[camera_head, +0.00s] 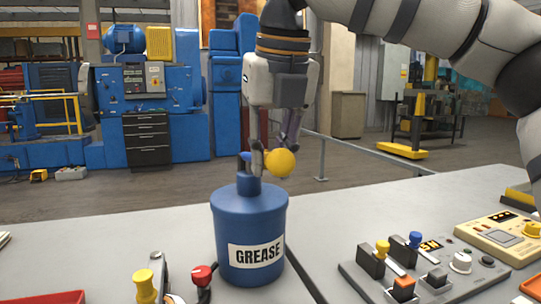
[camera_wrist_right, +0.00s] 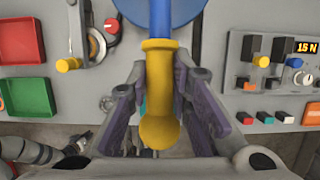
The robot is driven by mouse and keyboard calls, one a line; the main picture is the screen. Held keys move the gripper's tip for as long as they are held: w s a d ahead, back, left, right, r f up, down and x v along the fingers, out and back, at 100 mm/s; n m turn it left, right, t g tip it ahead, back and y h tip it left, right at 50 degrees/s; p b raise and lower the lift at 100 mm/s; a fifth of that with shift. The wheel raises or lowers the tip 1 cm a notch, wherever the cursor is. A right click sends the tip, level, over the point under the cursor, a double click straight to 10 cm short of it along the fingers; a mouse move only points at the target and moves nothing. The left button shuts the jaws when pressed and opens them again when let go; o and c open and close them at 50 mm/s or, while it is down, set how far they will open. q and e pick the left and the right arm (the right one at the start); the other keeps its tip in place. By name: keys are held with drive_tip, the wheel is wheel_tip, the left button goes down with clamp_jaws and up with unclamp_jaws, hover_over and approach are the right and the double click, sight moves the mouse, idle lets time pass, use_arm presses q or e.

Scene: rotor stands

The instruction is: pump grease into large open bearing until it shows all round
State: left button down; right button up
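The blue grease can (camera_head: 248,222) with a "GREASE" label stands upright on the grey bench. Its pump lever ends in a yellow handle (camera_head: 281,163) above the lid; the handle also shows in the right wrist view (camera_wrist_right: 160,95), on a blue rod. My right gripper (camera_head: 270,152) is at this handle from above. In the right wrist view its two fingers (camera_wrist_right: 162,82) lie close along both sides of the handle and appear shut on it; the contact faces are partly hidden. No large open bearing can be made out. My left gripper is not in view.
A control panel with switches (camera_head: 420,272) and a cream instrument box (camera_head: 497,238) lie to the right of the can. A yellow knob (camera_head: 146,284) and a red knob (camera_head: 201,275) stand close at its left. A red tray (camera_head: 45,298) is at front left.

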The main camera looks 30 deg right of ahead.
drive_tip(key=shift+f+p, duration=0.5)
drive_tip(key=shift+f, duration=0.75)
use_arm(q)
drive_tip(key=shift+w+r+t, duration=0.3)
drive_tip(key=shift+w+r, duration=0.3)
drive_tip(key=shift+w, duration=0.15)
use_arm(e)
drive_tip(key=shift+w+r, duration=0.15)
drive_tip(key=shift+r, duration=1.1)
drive_tip(key=o, duration=0.9)
drive_tip(key=shift+o, duration=0.2)
drive_tip(key=shift+r, duration=3.5)
